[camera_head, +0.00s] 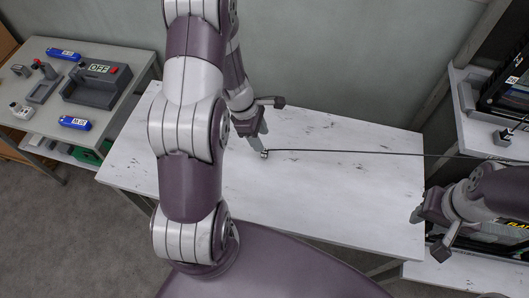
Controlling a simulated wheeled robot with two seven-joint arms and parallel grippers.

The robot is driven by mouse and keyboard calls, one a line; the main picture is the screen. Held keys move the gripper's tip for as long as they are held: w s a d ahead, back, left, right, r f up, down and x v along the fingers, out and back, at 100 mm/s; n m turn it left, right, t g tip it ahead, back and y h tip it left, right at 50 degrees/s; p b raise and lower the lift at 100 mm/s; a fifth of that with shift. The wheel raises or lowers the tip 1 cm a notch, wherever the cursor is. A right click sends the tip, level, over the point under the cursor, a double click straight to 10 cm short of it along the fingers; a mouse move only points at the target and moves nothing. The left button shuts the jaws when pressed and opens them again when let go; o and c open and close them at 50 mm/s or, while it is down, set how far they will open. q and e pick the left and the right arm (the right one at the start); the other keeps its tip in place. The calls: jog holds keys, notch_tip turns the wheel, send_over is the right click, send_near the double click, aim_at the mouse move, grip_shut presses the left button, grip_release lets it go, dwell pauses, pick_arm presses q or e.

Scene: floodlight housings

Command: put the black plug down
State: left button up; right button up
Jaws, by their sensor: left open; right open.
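A small dark plug (265,154) lies on the white speckled table (330,200), at the left end of a thin black cable (350,152). The cable runs right across the table, toward the shelf at the right. My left gripper (270,124) is open just above the plug, with one fingertip close beside it; whether they touch I cannot tell. My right gripper (428,234) is open and empty over the right end of the table, apart from the plug and cable.
A side table (40,110) at the left holds a grey box with an OFF sign (97,83), two blue items and small fixtures. A shelf (470,115) at the right holds dark units and a small black block (503,137). The table's middle is clear except for the cable.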

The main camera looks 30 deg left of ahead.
aim_at(265, 154)
pick_arm(q)
jog(key=x, duration=0.2)
jog(key=s+b+x, duration=0.1)
jog(key=x, duration=0.2)
jog(key=shift+d, duration=0.1)
jog(key=shift+w, duration=0.1)
grip_shut()
jog(key=shift+r, duration=0.15)
